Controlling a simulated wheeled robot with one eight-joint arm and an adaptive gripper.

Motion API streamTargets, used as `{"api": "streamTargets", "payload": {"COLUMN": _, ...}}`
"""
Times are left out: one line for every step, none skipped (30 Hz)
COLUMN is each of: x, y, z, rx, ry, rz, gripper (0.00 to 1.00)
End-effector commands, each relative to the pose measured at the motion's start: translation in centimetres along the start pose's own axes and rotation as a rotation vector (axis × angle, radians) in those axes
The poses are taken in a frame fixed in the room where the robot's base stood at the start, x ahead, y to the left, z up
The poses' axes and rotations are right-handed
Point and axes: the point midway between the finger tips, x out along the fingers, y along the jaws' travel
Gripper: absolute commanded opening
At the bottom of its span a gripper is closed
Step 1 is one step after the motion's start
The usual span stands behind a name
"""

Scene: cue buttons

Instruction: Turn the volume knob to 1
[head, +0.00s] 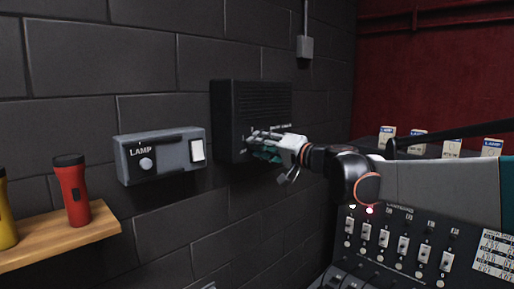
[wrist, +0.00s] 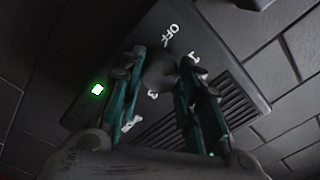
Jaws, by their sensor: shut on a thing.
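The volume knob (wrist: 160,69) is a dark round knob on the face of a black speaker box (head: 230,98). My gripper (wrist: 162,64) has its two teal fingers on either side of the knob and is shut on it. OFF, 1 and 3 are printed around the knob; other marks are partly hidden by the fingers. I cannot make out which mark the knob points to. In the head view my gripper (head: 266,152) covers the lower part of the box and hides the knob. A green light (wrist: 97,90) glows on the box.
A grey lamp switch box (head: 160,170) hangs to the left of the speaker box. A red flashlight (head: 71,190) and a yellow one (head: 6,215) stand on a wooden shelf (head: 60,243). A switch panel (head: 400,245) is at lower right.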

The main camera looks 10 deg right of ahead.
Motion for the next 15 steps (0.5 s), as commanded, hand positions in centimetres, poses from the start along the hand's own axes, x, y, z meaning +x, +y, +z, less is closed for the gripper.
{"api": "streamTargets", "payload": {"x": -0.02, "y": 0.02, "z": -0.06, "rx": 0.004, "ry": 0.001, "rz": 0.000, "gripper": 0.08}}
{"api": "streamTargets", "payload": {"x": -0.02, "y": 0.01, "z": -0.06, "rx": 0.006, "ry": 0.001, "rz": 0.000, "gripper": 0.08}}
{"api": "streamTargets", "payload": {"x": -0.02, "y": 0.01, "z": -0.06, "rx": 0.008, "ry": 0.001, "rz": 0.000, "gripper": 0.08}}
{"api": "streamTargets", "payload": {"x": -0.02, "y": 0.01, "z": -0.06, "rx": 0.008, "ry": 0.001, "rz": 0.000, "gripper": 0.08}}
{"api": "streamTargets", "payload": {"x": -0.02, "y": 0.01, "z": -0.06, "rx": 0.009, "ry": 0.001, "rz": 0.000, "gripper": 0.08}}
{"api": "streamTargets", "payload": {"x": -0.02, "y": 0.01, "z": -0.06, "rx": 0.009, "ry": 0.001, "rz": 0.000, "gripper": 0.08}}
{"api": "streamTargets", "payload": {"x": -0.02, "y": 0.01, "z": -0.06, "rx": 0.009, "ry": 0.001, "rz": 0.000, "gripper": 0.08}}
{"api": "streamTargets", "payload": {"x": -0.02, "y": 0.01, "z": -0.07, "rx": 0.008, "ry": 0.001, "rz": 0.000, "gripper": 0.08}}
{"api": "streamTargets", "payload": {"x": -0.02, "y": 0.01, "z": -0.07, "rx": 0.008, "ry": 0.001, "rz": 0.001, "gripper": 0.08}}
{"api": "streamTargets", "payload": {"x": -0.02, "y": 0.01, "z": -0.07, "rx": 0.008, "ry": 0.001, "rz": 0.001, "gripper": 0.08}}
{"api": "streamTargets", "payload": {"x": -0.02, "y": 0.01, "z": -0.07, "rx": 0.008, "ry": 0.001, "rz": 0.001, "gripper": 0.08}}
{"api": "streamTargets", "payload": {"x": -0.02, "y": 0.01, "z": -0.07, "rx": 0.008, "ry": 0.001, "rz": 0.001, "gripper": 0.08}}
{"api": "streamTargets", "payload": {"x": -0.02, "y": 0.01, "z": -0.07, "rx": 0.008, "ry": 0.001, "rz": 0.001, "gripper": 0.08}}
{"api": "streamTargets", "payload": {"x": -0.02, "y": 0.01, "z": -0.07, "rx": 0.008, "ry": 0.001, "rz": 0.001, "gripper": 0.39}}
{"api": "streamTargets", "payload": {"x": -0.01, "y": 0.01, "z": -0.06, "rx": 0.008, "ry": 0.001, "rz": 0.000, "gripper": 0.48}}
